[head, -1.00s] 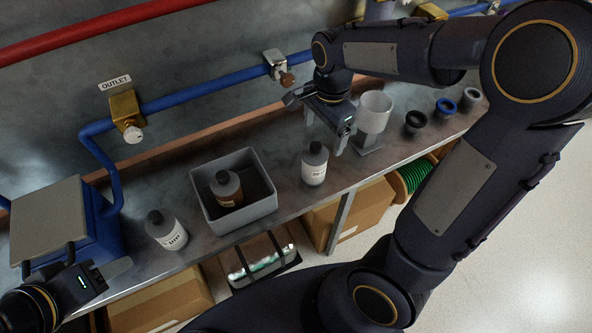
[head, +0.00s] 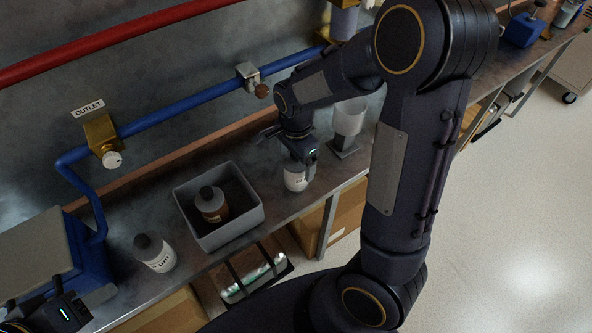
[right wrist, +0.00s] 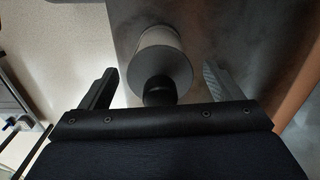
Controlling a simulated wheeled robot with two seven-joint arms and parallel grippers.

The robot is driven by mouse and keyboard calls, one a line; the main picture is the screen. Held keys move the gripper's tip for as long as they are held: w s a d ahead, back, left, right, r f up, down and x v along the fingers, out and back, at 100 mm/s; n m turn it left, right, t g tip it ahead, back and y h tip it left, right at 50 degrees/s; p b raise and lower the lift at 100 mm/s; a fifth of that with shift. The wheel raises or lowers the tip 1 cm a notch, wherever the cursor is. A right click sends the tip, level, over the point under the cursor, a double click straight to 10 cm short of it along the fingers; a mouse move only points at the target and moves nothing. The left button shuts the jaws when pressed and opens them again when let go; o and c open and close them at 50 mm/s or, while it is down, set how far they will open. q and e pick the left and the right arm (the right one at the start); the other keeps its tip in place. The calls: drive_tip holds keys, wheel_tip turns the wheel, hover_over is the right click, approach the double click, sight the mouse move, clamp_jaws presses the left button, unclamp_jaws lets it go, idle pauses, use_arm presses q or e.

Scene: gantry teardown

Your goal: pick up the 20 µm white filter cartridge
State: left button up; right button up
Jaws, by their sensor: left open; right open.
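A white cartridge (head: 295,180) with a dark top stands upright on the bench, right of the grey bin; its label is mostly hidden and unreadable. My right gripper (head: 298,165) is open directly over it, hiding its top. In the right wrist view the cartridge's pale body (right wrist: 163,50) and black cap (right wrist: 160,91) lie between the two spread fingers, with a gap each side. A second white cartridge (head: 154,253) with a dark cap stands left of the bin; its label is too small to read surely. My left gripper (head: 88,305) is open at the lower left, partly cut off.
The grey bin (head: 240,225) holds a brown-labelled bottle (head: 211,204). A clear cup on a stand (head: 347,120) is close behind and right of my right gripper. The blue pipe (head: 190,104) with its valves runs along the wall. A blue box with a grey top (head: 35,250) fills the left end.

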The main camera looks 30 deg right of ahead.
drive_tip(key=c, duration=1.4)
